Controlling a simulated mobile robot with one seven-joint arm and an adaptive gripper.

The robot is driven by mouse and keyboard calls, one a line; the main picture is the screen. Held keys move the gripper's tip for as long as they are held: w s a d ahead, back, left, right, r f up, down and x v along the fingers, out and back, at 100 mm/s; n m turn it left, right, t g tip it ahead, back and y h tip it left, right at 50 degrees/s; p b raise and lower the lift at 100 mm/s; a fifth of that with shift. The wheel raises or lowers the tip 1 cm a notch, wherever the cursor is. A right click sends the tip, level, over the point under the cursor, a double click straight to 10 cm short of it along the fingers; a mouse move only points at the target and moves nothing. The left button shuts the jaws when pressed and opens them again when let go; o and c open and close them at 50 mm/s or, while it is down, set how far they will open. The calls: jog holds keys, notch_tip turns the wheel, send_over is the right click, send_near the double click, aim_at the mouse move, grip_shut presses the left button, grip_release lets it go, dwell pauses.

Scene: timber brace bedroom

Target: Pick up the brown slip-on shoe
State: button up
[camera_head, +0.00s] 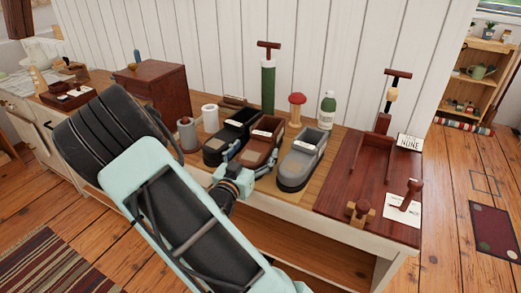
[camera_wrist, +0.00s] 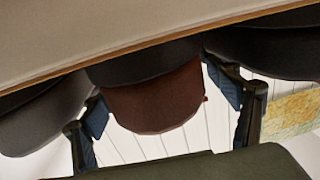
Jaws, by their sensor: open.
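The brown slip-on shoe (camera_head: 262,148) stands on the bench between a black shoe (camera_head: 226,142) and a grey shoe (camera_head: 301,160). My gripper (camera_head: 246,161) is open at the near end of the brown shoe. In the wrist view, which looks upside down, the brown shoe (camera_wrist: 155,105) shows between the two spread fingers of my gripper (camera_wrist: 163,100), one finger on each side. Whether the fingers touch it, I cannot tell. My arm hides part of the bench in front.
The bench (camera_head: 285,205) holds a green cylinder with a handle (camera_head: 268,88), a red-topped stand (camera_head: 297,105), a green bottle (camera_head: 327,112) and a white cup (camera_head: 210,118). A dark red board with tools (camera_head: 345,190) lies to the right. A white plank wall stands behind.

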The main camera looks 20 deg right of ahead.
aim_at(259, 144)
jog(key=shift+x, duration=1.5)
jog(key=shift+c, duration=0.6)
jog(key=c, duration=1.5)
